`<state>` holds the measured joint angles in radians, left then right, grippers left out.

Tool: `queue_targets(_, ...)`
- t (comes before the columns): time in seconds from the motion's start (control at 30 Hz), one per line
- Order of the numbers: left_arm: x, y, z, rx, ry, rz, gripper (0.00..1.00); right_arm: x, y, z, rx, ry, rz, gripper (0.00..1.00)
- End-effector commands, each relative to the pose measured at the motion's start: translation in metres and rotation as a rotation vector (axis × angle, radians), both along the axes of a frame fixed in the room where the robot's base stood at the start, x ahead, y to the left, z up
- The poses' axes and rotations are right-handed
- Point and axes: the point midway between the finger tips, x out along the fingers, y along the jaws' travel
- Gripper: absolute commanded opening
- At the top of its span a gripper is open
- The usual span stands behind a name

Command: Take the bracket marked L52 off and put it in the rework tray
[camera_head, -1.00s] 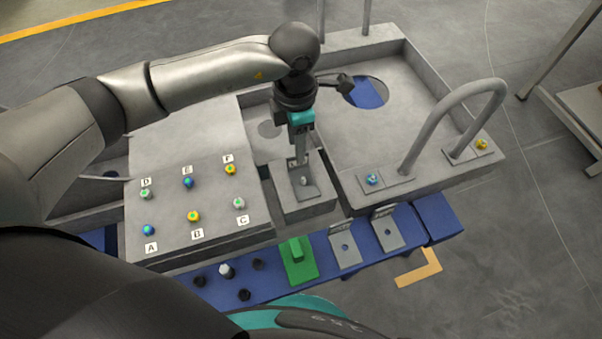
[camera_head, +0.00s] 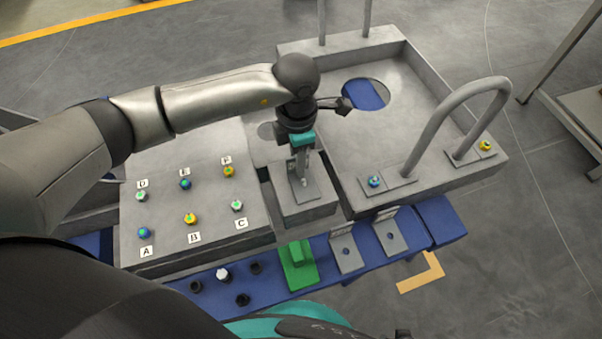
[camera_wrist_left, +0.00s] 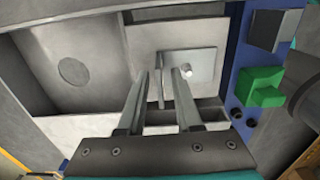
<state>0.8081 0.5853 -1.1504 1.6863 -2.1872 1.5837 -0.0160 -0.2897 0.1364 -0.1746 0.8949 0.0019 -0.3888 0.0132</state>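A grey bracket (camera_head: 305,187) sits on the raised block in the middle of the chassis. Its marking is not readable. In the left wrist view its flat plate (camera_wrist_left: 205,62) carries a pale stud, and its upright flange stands between my fingers. My left gripper (camera_head: 300,165) points down over this bracket. In the left wrist view the fingers of the left gripper (camera_wrist_left: 161,75) are apart, one on each side of the flange, with gaps visible. My right gripper does not show. I cannot identify the rework tray.
Two more grey brackets (camera_head: 346,252) (camera_head: 391,236) and a green part (camera_head: 298,264) lie on the blue strip at the front. A tall grey handle (camera_head: 437,125) rises at right. Coloured studs, lettered A to F, dot the left panel (camera_head: 195,237).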

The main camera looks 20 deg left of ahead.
Motion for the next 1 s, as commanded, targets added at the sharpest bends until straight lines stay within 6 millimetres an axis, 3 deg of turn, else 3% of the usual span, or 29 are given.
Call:
queue_targets(0.03, 0.0001, 0.0, 0.0002, 0.0, 0.0, 0.0, 0.27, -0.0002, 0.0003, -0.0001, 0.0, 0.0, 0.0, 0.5)
queue_targets(0.27, 0.0002, 0.0001, 0.0003, 0.0, 0.0, 0.0, 0.01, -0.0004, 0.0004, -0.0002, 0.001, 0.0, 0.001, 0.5)
queue_targets(1.0, 0.0002, 0.0002, 0.0005, 0.0, 0.0, 0.0, 0.0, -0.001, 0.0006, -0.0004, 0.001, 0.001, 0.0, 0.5)
